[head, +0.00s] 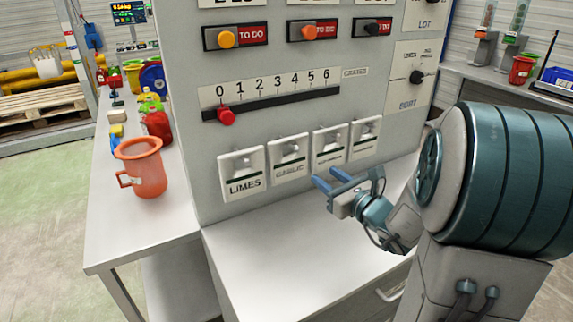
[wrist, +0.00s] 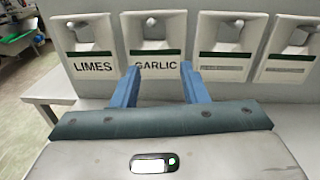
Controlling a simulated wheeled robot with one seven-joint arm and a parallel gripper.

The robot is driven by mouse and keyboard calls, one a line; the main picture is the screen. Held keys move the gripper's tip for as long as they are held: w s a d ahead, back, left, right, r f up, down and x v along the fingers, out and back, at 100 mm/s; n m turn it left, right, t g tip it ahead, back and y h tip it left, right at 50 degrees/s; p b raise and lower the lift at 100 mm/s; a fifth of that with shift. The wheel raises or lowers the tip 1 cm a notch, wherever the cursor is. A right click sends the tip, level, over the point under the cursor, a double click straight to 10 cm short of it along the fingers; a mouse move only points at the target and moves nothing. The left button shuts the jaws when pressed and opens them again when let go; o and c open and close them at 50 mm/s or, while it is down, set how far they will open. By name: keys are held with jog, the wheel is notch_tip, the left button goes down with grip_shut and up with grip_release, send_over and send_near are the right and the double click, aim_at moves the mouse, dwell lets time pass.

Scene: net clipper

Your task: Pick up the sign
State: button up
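A row of several white signs hangs on the front of the grey panel. The LIMES sign (head: 243,186) is leftmost, then the GARLIC sign (head: 290,170), then two whose words I cannot read, a third (head: 330,156) and a fourth (head: 365,148). Each has a hook-like knob on top and a dark green stripe. In the wrist view the LIMES sign (wrist: 92,68) is left and the GARLIC sign (wrist: 154,66) lies just beyond my fingers. My gripper (head: 331,180) is open and empty, its blue fingers apart in the wrist view (wrist: 160,78), pointing at the panel.
A white counter (head: 270,262) runs below the signs. A slider with a red knob (head: 226,116) and lit buttons sit above them. An orange jug (head: 143,170) and small bottles stand on the left table. The space before the panel is clear.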

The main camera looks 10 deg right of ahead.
jog(key=d+m, duration=0.1)
jog(key=h+p, duration=0.1)
send_near(303, 148)
jog(key=x, duration=0.3)
jog(key=shift+m+t, duration=0.3)
jog(key=shift+t, duration=0.1)
jog(key=shift+f+p+x, duration=0.15)
jog(key=shift+p+x, duration=0.35)
jog(key=shift+x, duration=0.9)
jog(key=shift+f+p+x, duration=0.2)
jog(key=shift+p+x, duration=0.25)
jog(key=shift+x, duration=1)
jog(key=shift+a, duration=0.1)
jog(key=shift+s, duration=0.1)
jog(key=shift+c, duration=0.3)
jog(key=c, duration=0.6)
jog(key=shift+r, duration=0.15)
jog(key=shift+c, duration=0.2)
